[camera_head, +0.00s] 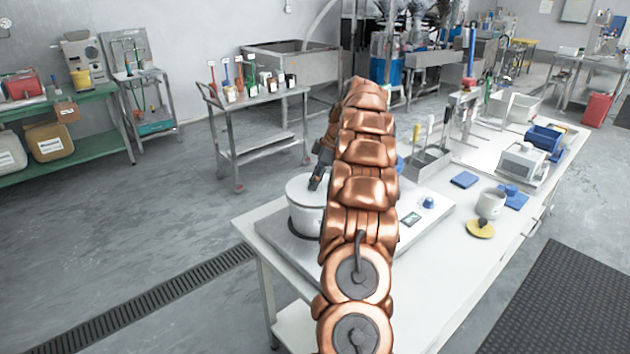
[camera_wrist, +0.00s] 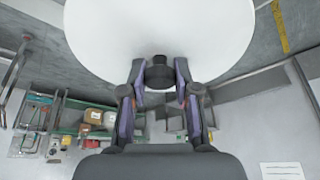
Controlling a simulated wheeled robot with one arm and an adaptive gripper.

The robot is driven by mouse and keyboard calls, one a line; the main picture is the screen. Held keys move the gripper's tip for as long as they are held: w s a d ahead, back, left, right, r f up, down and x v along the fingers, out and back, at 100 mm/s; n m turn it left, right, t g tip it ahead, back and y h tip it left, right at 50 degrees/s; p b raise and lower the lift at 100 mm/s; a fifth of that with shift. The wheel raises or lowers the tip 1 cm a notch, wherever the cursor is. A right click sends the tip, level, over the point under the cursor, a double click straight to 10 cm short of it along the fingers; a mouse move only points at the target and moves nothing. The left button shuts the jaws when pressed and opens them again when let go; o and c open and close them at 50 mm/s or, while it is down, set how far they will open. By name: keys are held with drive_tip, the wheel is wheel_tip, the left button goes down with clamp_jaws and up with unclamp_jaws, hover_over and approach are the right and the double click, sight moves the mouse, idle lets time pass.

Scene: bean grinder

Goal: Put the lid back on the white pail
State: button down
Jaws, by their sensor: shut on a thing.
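The white pail (camera_head: 303,219) stands upright on the scale platform at the near left end of the white table, partly hidden by my arm. My gripper (camera_head: 317,184) is at the pail's top, pointing down. In the wrist view my gripper (camera_wrist: 159,85) is shut on the black knob (camera_wrist: 159,72) of the round white lid (camera_wrist: 160,25). The lid fills the upper middle of that view and hides what is beneath it. In the head view a pale round top shows at the pail's mouth; I cannot tell whether the lid is fully seated.
The white table (camera_head: 450,270) also holds a white mug (camera_head: 490,203), a yellow disc (camera_head: 480,229), a blue pad (camera_head: 464,180) and a grey rack of tools (camera_head: 430,160). A metal cart (camera_head: 262,103) with small containers stands behind. The table's near right part is clear.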

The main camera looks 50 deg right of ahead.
drive_tip(key=shift+c, duration=1.4)
unclamp_jaws()
drive_tip(key=shift+r, duration=0.1)
drive_tip(key=shift+r+p, duration=1)
drive_tip(key=shift+r, duration=2.45)
drive_tip(key=shift+c, duration=0.3)
clamp_jaws()
